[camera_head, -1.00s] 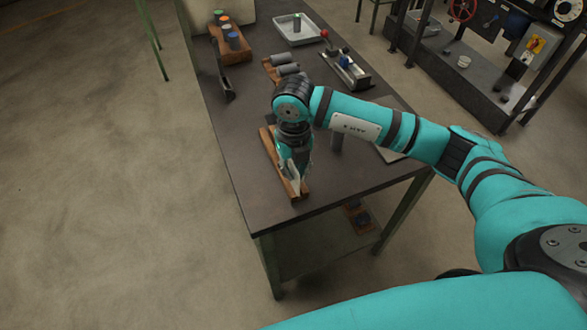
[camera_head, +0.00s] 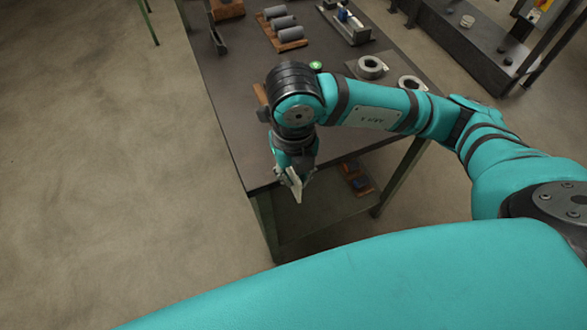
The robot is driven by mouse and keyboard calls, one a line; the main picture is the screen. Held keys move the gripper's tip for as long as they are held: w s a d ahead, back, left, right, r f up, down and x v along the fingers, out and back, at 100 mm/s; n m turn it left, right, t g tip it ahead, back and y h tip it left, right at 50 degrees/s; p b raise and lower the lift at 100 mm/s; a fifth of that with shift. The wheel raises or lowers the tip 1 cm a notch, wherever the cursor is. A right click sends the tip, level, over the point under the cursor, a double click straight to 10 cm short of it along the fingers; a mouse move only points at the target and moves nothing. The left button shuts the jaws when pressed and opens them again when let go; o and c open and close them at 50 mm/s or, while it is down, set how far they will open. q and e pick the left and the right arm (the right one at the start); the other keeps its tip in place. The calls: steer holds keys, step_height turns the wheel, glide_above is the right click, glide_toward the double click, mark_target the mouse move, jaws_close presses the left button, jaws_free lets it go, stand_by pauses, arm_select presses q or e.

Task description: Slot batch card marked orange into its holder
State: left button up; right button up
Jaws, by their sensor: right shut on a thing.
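My right gripper (camera_head: 294,172) is shut on a thin pale card (camera_head: 297,190), which hangs down from the fingers. No orange mark can be made out on it. The gripper and card appear just off the table's front edge, above the lower shelf in the picture. A wooden piece (camera_head: 261,93) on the table is mostly hidden behind my right arm. A black upright bracket (camera_head: 218,42) stands at the table's left edge; I cannot tell whether either is the card's holder. My left gripper is not in view.
The dark table (camera_head: 222,100) carries a wooden rack (camera_head: 268,32) with several grey cylinders, a metal fixture (camera_head: 347,24), and grey rings (camera_head: 371,67) on a plate. A green-topped piece (camera_head: 316,66) stands behind my arm.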

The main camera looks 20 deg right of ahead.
jaws_close()
steer(key=shift+r+p, duration=1.6)
steer(key=shift+r, duration=0.95)
